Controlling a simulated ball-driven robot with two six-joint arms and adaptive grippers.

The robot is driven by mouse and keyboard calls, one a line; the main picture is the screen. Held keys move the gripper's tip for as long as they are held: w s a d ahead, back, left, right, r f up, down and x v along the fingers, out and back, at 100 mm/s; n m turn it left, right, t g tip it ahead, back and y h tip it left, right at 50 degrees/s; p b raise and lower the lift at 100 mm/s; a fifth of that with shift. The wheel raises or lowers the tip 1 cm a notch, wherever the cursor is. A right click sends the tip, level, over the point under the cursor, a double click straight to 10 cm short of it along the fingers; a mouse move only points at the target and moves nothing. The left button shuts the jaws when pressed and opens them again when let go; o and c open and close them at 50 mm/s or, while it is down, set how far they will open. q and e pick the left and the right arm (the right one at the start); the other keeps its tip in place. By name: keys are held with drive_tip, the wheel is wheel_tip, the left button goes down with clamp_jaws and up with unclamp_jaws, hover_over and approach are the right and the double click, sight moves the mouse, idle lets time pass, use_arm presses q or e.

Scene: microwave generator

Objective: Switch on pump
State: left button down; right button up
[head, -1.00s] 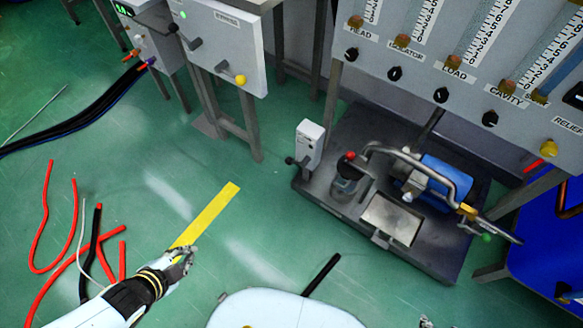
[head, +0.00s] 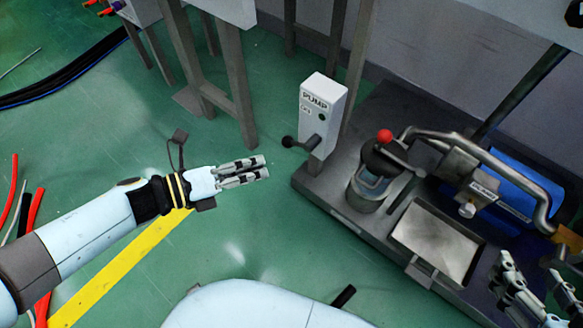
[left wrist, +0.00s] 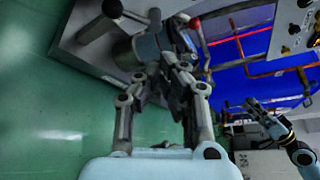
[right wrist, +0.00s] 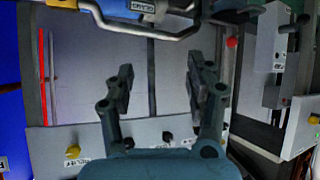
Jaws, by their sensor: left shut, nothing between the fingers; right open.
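The white pump switch box (head: 322,112), labelled PUMP, stands at the left end of the dark metal base. Its lever, with a black knob (head: 289,142), sticks out to the left near the bottom of the box. My left gripper (head: 267,168) is shut and empty, a little below and left of the knob, apart from it in the head view. In the left wrist view a black-knobbed lever (left wrist: 112,9), apparently the same one, shows at the top, beyond the shut fingers. My right gripper (head: 530,268) is open and empty at the lower right, far from the switch box.
Grey stand legs (head: 237,85) rise behind my left gripper.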

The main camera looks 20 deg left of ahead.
use_arm(q)
wheel_tip(320, 180, down, 8)
drive_tip(key=b, duration=0.5)
drive_tip(key=shift+w+a+f, duration=0.15)
drive_tip(key=shift+w+a, duration=0.05)
drive_tip(key=shift+w, duration=0.1)
use_arm(e)
drive_tip(key=s+f+g, duration=0.1)
drive_tip(key=s+f, duration=0.3)
drive_tip(key=f, duration=0.4)
drive_tip(key=shift+a, duration=0.1)
